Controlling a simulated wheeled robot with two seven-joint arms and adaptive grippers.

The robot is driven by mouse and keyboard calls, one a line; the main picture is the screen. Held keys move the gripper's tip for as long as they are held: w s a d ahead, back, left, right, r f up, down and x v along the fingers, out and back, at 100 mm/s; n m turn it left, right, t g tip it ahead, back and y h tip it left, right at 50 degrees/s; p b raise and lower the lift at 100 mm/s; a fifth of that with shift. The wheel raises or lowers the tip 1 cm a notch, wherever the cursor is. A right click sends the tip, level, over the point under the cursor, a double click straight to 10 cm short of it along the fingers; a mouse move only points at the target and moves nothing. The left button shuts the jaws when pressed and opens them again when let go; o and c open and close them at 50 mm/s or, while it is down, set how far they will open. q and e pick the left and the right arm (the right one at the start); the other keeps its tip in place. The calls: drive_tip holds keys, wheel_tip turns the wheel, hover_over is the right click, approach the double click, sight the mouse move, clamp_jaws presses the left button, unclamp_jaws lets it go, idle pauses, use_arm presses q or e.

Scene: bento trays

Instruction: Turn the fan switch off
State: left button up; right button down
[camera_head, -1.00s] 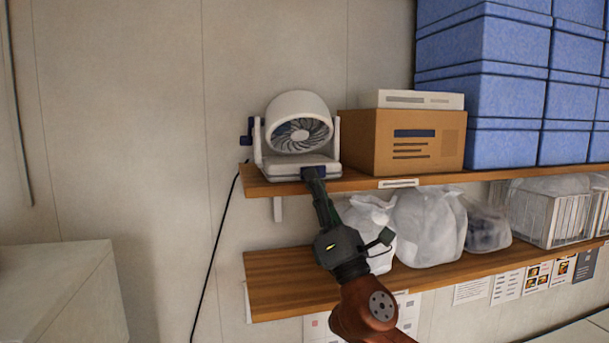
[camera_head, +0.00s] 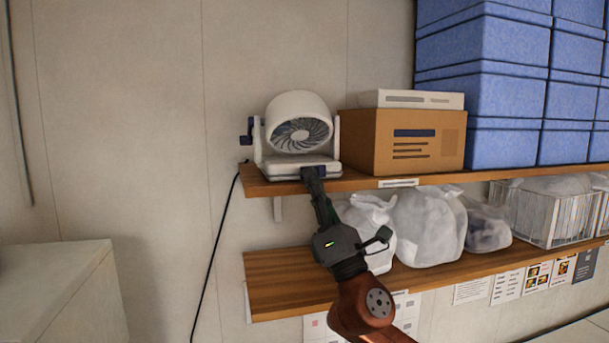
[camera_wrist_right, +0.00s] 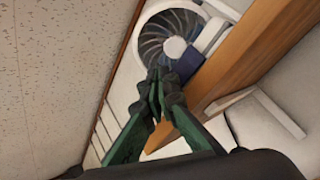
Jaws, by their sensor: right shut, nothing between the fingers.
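A white desk fan (camera_head: 296,103) stands on the left end of the upper wooden shelf. A dark blue switch (camera_head: 321,172) sits at the front right of its base. In the right wrist view the fan's grille (camera_wrist_right: 150,40) is ahead of my fingers and the blue switch (camera_wrist_right: 190,62) lies just right of the fingertips. My right gripper (camera_head: 308,170) is shut and empty, its tips at the front of the fan base, just left of the switch. It also shows in the right wrist view (camera_wrist_right: 160,82). I cannot tell whether the tips touch the switch. My left gripper is not in view.
A cardboard box (camera_head: 400,145) with a white box (camera_head: 411,99) on top stands right of the fan. Blue bins (camera_head: 495,100) are stacked farther right. The lower shelf (camera_head: 285,280) holds white bags (camera_head: 428,225).

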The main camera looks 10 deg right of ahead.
drive_tip(key=shift+w+a, duration=0.1)
drive_tip(key=shift+w, duration=0.35)
idle(0.8)
drive_tip(key=shift+s, duration=0.1)
drive_tip(key=shift+s, duration=0.8)
drive_tip(key=shift+s, duration=0.1)
drive_tip(key=s, duration=0.2)
drive_tip(key=s+d, duration=0.1)
drive_tip(key=s, duration=0.1)
drive_tip(key=shift+s+d, duration=0.1)
drive_tip(key=shift+s, duration=0.25)
